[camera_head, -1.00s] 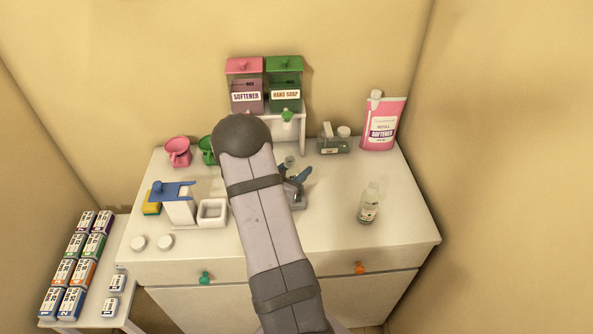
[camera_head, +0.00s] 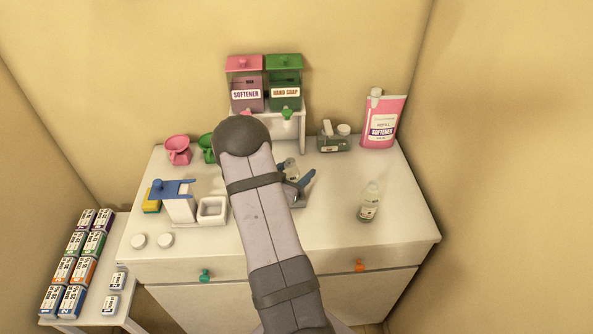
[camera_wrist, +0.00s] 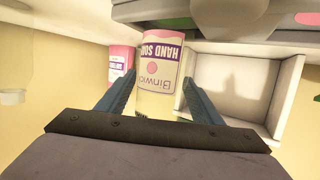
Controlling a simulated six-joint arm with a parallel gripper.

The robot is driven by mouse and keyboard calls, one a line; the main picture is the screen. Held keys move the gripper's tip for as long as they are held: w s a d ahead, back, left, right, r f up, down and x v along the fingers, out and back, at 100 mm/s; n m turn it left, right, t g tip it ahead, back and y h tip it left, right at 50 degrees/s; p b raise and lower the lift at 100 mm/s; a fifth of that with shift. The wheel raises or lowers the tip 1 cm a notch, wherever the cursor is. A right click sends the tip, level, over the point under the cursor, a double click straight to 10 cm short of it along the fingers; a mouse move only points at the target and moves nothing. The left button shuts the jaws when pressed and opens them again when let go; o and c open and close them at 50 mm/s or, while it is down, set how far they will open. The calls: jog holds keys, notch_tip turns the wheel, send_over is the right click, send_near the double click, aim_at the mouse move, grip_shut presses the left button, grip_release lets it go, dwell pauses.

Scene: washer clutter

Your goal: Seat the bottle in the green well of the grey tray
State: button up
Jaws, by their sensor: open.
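My gripper (camera_head: 298,176) is at the middle of the counter, partly hidden by my arm. In the wrist view its two blue-grey fingers (camera_wrist: 158,88) are open, either side of a bottle labelled hand soap (camera_wrist: 160,65). The label is upside down and the bottle has a pink end; I cannot tell whether the fingers touch it. A clear bottle with a pale label (camera_head: 369,203) stands upright on the right of the counter, away from my gripper. A grey band with green and pink patches crosses the top of the wrist view; I cannot tell whether it is the tray.
Softener (camera_head: 246,95) and hand soap (camera_head: 285,93) dispensers stand on a white stand at the back. A dark low object (camera_head: 333,144) and a pink refill pouch (camera_head: 381,123) are to their right. A white square dish (camera_head: 212,210) is left. The counter's front right is clear.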

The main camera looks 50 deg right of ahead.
jog(key=shift+r, duration=0.1)
jog(key=shift+a+r, duration=0.1)
jog(key=b+v, duration=0.2)
jog(key=v, duration=1)
jog(key=shift+b, duration=0.3)
